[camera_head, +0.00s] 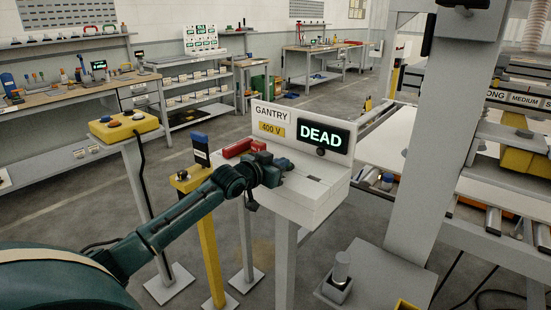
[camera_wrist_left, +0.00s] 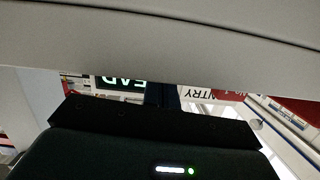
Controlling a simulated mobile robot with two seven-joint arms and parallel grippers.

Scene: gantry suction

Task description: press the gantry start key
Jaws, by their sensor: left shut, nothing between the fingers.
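The gantry console (camera_head: 318,200) is a pale sloped box on a post, with a panel reading "GANTRY", a yellow "400 V" label (camera_head: 272,129) and a lit display reading "DEAD" (camera_head: 323,137). My left gripper (camera_head: 272,172) is over the left part of the console's top and hides some of it. It is shut and empty. I cannot tell whether it touches the console. A red part (camera_head: 237,148) lies behind it. No start key can be made out. In the left wrist view, part of the display (camera_wrist_left: 122,84) shows past the dark gripper (camera_wrist_left: 160,95). My right gripper is out of view.
A yellow button box (camera_head: 123,126) stands on a post at left. A yellow post with a blue-topped device (camera_head: 200,145) stands just left of the console. A thick grey column (camera_head: 440,130) and the roller line (camera_head: 470,230) are at right. Workbenches line the back.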

